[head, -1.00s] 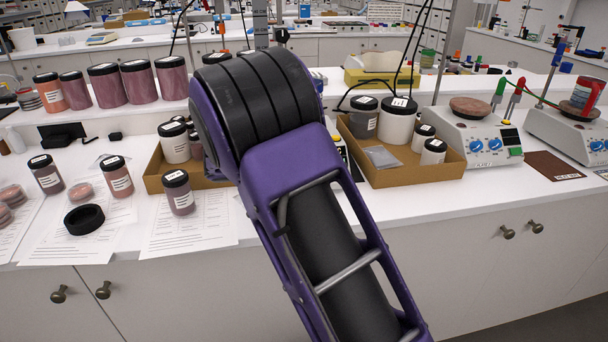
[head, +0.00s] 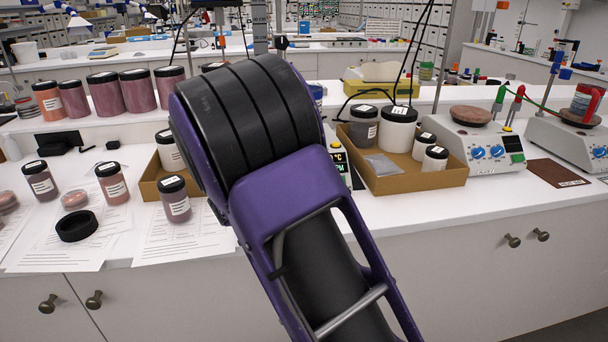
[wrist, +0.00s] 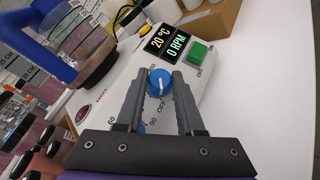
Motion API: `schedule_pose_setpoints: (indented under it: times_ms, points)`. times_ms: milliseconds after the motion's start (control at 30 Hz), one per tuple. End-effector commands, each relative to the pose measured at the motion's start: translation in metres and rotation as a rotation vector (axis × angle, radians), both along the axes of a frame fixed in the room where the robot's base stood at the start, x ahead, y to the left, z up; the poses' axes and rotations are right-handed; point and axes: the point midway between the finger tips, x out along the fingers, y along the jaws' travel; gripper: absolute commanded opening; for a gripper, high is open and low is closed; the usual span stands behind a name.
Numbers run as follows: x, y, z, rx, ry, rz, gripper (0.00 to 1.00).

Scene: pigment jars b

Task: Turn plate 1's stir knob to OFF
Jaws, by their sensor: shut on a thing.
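In the wrist view a white hotplate stirrer (wrist: 135,65) shows a display (wrist: 168,43) reading 20 °C and 0 RPM, with a green button (wrist: 198,52) beside it. My gripper (wrist: 160,76) has its two grey fingers on either side of a blue knob (wrist: 158,86) and is shut on it. The knob's white mark points up and slightly right in the picture. A second blue knob (wrist: 141,127) is mostly hidden by the gripper. In the head view my arm hides the gripper and most of this plate; only an edge of its display (head: 338,158) shows.
A brown disc with a glass vessel (wrist: 92,58) sits on the plate, close left of my fingers. In the head view a cardboard tray of jars (head: 405,178) stands right of my arm, another tray (head: 150,188) left. Two more hotplates (head: 485,148) (head: 570,140) stand farther right.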

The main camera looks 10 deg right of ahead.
Motion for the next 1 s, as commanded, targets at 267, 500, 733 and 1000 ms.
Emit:
schedule_pose_setpoints:
  times_ms: [267,500,733,1000]
  points:
    - [0.001,-0.002,0.0,-0.001,-0.001,-0.001,0.47]
    - [0.0,-0.001,0.0,0.0,0.0,-0.001,0.67]
    - [-0.002,0.003,0.001,0.001,-0.001,0.0,0.67]
    - [-0.033,0.038,0.011,0.001,-0.001,0.003,0.67]
